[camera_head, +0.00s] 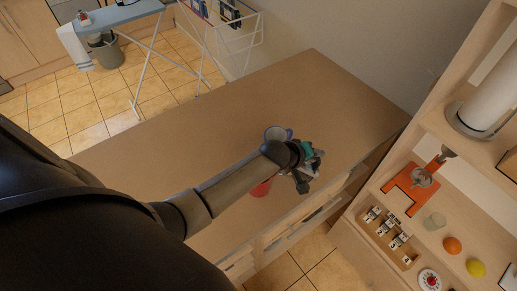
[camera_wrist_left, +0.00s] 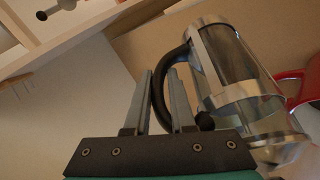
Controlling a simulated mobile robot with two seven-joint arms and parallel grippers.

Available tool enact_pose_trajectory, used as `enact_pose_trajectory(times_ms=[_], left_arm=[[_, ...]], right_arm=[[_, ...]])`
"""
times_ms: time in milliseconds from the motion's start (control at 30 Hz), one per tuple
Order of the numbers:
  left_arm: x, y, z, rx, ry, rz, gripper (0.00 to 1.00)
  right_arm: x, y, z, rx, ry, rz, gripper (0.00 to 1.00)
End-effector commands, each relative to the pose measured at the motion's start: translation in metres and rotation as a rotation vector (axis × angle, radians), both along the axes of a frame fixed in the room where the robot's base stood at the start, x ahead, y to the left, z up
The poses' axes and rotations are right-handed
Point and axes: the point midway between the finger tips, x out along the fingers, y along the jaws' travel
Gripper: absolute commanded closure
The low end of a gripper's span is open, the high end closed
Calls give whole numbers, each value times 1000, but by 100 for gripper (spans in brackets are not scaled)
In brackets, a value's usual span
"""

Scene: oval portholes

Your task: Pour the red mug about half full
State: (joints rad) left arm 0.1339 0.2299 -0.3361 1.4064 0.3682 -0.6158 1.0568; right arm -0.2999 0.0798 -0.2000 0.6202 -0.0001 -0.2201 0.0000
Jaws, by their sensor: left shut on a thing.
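The red mug (camera_head: 260,188) stands on the wooden counter, partly hidden by my left forearm. It also shows at the right edge of the left wrist view (camera_wrist_left: 292,86), cut off. A glass pot with metal bands and a black handle (camera_wrist_left: 225,65) is beside it in that view. My left gripper (camera_wrist_left: 160,85) is shut on the pot's black handle, which passes between the fingers. The mug's inside and any liquid cannot be made out. My right gripper is out of view.
The counter (camera_head: 190,145) is clear behind and left of the pot. A drying rack (camera_head: 228,35) stands behind the counter.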

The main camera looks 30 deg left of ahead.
Motion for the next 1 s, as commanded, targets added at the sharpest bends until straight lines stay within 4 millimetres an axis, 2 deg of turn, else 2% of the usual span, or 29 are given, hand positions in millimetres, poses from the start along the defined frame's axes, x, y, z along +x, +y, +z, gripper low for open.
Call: enact_pose_trajectory(times_ms=[33,267,600,1000], left_arm=[[3,-2,4,10,4,0,100],[8,-9,-17,122,94,0,100],[21,-25,-30,295,230,-1,100],[31,-36,-52,486,379,-1,100]], right_arm=[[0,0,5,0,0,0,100],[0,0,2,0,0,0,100],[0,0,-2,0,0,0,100],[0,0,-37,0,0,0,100]])
